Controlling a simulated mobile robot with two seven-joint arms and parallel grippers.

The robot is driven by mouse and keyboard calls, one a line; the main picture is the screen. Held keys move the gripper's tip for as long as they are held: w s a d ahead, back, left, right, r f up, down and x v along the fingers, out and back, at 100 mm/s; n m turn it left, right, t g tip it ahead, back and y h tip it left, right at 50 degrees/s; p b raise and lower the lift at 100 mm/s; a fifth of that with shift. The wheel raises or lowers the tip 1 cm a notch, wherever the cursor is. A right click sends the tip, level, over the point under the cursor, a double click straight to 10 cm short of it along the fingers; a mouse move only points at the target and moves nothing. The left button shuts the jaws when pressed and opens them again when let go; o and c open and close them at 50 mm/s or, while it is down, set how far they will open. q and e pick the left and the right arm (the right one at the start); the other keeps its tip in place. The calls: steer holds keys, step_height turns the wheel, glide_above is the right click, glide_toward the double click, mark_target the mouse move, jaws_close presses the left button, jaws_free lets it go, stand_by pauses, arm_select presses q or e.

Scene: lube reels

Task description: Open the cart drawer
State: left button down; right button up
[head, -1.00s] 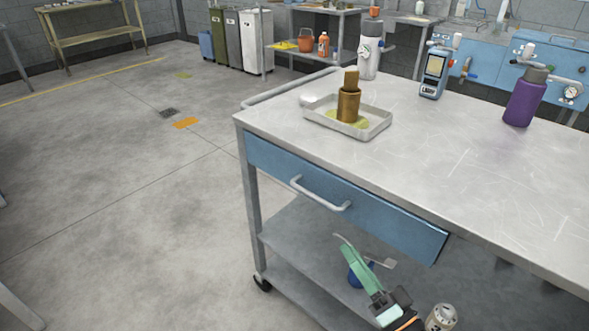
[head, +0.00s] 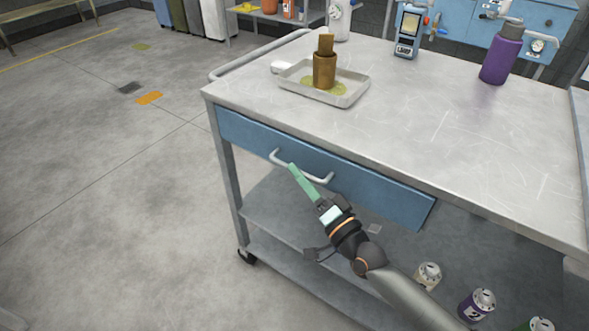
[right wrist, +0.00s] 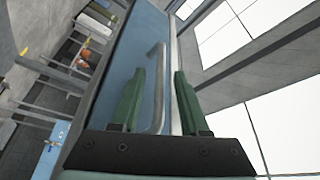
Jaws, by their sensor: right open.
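The cart drawer (head: 320,165) has a blue front under the grey cart top and looks shut or nearly so. Its pale bar handle (head: 322,181) runs along the front. My right gripper (head: 292,166) is at the handle, its green fingers reaching up to the bar from the front. In the right wrist view the handle (right wrist: 159,85) shows between the two open green fingers (right wrist: 160,72), with a gap on each side. I cannot tell how deep the fingers reach past the bar. My left gripper is not in view.
On the cart top (head: 440,130) stand a tray (head: 350,99) with a brass-coloured part, a blue-grey handheld device (head: 408,35) and a purple bottle (head: 502,52). Cans, one of them white (head: 428,275), are on the lower shelf.

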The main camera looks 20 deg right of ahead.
steer(key=shift+x, duration=1.3)
steer(key=shift+c, duration=0.2)
jaws_close()
stand_by(0.4)
